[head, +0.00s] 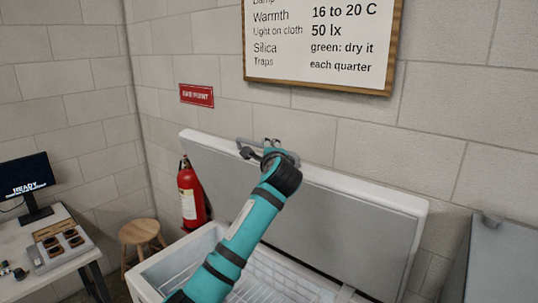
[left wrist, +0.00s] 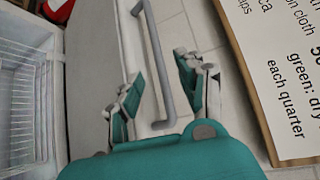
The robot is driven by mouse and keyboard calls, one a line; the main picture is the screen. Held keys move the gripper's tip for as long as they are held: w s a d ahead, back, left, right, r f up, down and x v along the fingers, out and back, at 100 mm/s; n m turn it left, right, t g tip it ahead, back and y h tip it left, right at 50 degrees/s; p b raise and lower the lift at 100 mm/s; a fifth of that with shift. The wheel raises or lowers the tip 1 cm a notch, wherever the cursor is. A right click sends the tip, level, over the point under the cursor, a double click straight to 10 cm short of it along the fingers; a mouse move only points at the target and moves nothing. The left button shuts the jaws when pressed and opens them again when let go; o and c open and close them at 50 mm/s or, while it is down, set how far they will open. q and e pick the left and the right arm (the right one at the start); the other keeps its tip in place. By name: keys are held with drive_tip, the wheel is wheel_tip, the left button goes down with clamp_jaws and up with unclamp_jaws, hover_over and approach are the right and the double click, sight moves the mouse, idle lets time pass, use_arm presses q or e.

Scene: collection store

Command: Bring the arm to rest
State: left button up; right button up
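My left arm reaches up across the middle of the head view, and its left gripper (head: 268,147) is at the top edge of the raised freezer lid (head: 345,225). In the left wrist view the left gripper (left wrist: 158,68) has its two fingers apart. The grey lid handle (left wrist: 155,45) runs through the gap between them, and the fingers do not look closed on it. The handle (head: 243,144) is partly hidden behind the gripper in the head view. The white chest freezer (head: 150,272) stands open below. My right gripper is in neither view.
A red fire extinguisher (head: 191,197) and a wooden stool (head: 140,233) stand left of the freezer. A desk (head: 75,262) with a monitor (head: 27,183) is at far left. A framed sign (head: 320,88) hangs on the wall above the lid. A grey cabinet (head: 505,260) stands at right.

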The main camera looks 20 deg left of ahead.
use_arm(q)
drive_tip(key=shift+s+d, duration=0.2)
drive_tip(key=shift+s, duration=0.2)
